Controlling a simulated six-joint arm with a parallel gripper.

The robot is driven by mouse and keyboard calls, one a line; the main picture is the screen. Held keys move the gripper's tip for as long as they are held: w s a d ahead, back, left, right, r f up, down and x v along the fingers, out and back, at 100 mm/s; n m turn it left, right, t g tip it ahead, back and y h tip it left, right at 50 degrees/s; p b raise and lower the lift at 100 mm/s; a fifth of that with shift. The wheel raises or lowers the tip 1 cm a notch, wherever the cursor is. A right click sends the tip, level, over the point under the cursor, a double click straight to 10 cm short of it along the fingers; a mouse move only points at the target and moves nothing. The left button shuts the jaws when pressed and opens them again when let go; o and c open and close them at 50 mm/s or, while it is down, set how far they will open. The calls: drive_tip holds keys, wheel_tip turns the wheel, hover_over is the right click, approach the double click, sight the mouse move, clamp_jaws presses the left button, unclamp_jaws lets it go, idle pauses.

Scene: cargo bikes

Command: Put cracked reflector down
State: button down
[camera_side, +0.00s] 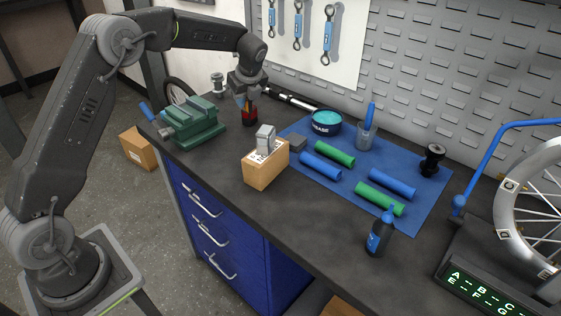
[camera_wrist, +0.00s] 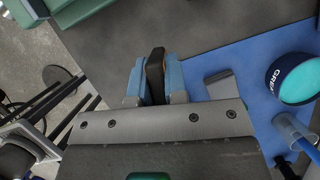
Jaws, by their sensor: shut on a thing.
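My gripper (camera_side: 245,101) points down over the back of the dark workbench (camera_side: 225,165), between the green vise and the blue mat. It is shut on the reflector (camera_side: 250,117), a small piece that looks red and dark below the fingers in the side view. In the wrist view the blue-tipped fingers (camera_wrist: 156,80) close on both sides of the reflector (camera_wrist: 155,72), which shows there as a dark edge with a little orange. I cannot tell whether its lower end touches the bench, and no crack can be made out.
A green vise (camera_side: 193,123) stands left, a cardboard box (camera_side: 264,171) with a grey piece on top in front. Right lies a blue mat (camera_side: 340,182) with a grease tin (camera_side: 326,122), a cup (camera_side: 366,138) and several grips. A long-handled tool (camera_side: 292,101) lies behind. The bench's front left is bare.

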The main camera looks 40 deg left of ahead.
wheel_tip(320, 180, up, 10)
drive_tip(key=shift+f, duration=0.1)
drive_tip(key=s+d+m+t, duration=0.1)
drive_tip(key=d+m, duration=0.2)
drive_tip(key=d, duration=1.2)
drive_tip(key=m+t+h, duration=0.1)
drive_tip(key=m, duration=0.3)
hover_over(308, 200)
drive_tip(key=s+d, duration=0.1)
wheel_tip(308, 200, down, 17)
drive_tip(key=shift+f, duration=2.2)
drive_tip(key=shift+f, duration=0.1)
drive_tip(key=c, duration=1.1)
unclamp_jaws()
drive_tip(key=shift+c, duration=0.2)
